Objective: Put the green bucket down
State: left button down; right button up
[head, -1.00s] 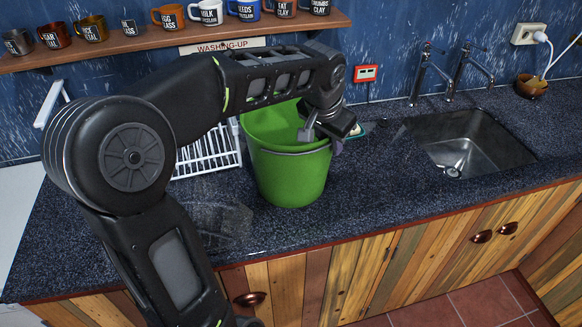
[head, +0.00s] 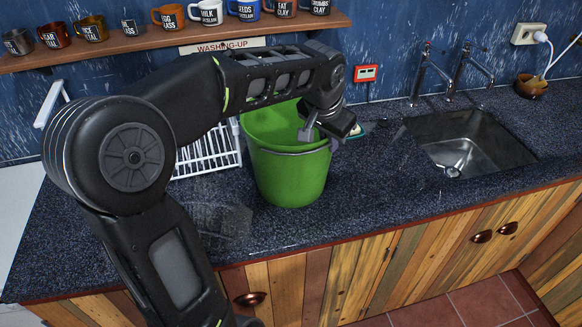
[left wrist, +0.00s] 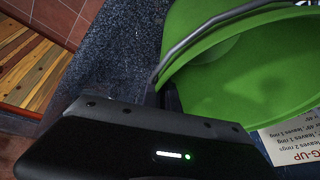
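The green bucket (head: 290,178) stands upright on the dark speckled countertop (head: 350,190), its base appearing to rest on it. Its grey handle (head: 296,152) hangs down over the front of the rim. My left gripper (head: 322,133) is at the bucket's right rim, with one grey finger over the opening. In the left wrist view the bucket's green inside (left wrist: 235,75) fills the upper right, and a dark finger (left wrist: 172,98) is right at the rim. Whether the fingers pinch the rim or stand apart from it is not clear. My right gripper is out of view.
A white dish rack (head: 210,155) stands behind the bucket at left. A clear, see-through item (head: 222,218) lies at the front left. The sink (head: 470,140) with taps is at right. A shelf of mugs (head: 170,40) hangs above. Counter between bucket and sink is mostly free.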

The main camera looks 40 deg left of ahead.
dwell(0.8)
pick_arm(q)
notch_tip(320, 180, up, 10)
jog(key=shift+r+b, duration=0.1)
jog(key=shift+b, duration=0.2)
dwell(0.9)
